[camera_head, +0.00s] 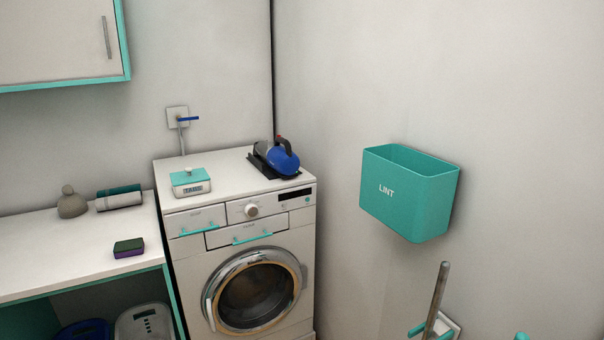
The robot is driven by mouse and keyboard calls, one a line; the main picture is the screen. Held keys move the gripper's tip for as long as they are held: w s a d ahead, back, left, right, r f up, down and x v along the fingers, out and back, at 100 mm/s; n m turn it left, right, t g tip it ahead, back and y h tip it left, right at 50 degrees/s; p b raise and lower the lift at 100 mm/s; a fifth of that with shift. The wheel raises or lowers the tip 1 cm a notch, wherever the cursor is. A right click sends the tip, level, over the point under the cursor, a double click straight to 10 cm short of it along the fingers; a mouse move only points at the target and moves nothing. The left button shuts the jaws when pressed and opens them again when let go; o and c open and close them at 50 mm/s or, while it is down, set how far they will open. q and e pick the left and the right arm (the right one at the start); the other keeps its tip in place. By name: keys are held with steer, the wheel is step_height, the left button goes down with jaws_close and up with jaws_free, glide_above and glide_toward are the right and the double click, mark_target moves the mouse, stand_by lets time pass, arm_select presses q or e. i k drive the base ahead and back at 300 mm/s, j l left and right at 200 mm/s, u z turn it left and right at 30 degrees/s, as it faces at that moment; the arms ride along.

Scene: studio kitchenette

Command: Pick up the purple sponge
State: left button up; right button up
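The sponge (129,248) is a small block with a dark green top and a purple lower part. It lies flat on the white counter (60,250) at the left, near the counter's front right corner and left of the washing machine. Nothing covers it. Neither of my grippers can be made out in the head view.
Rolled towels (119,197) and a grey-brown rounded bottle (71,203) stand behind the sponge. A teal lint bin (410,192) hangs on the right wall. A grey stick (437,298) stands below it.

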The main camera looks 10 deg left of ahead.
mark_target(123, 248)
steer(key=u, duration=1.25)
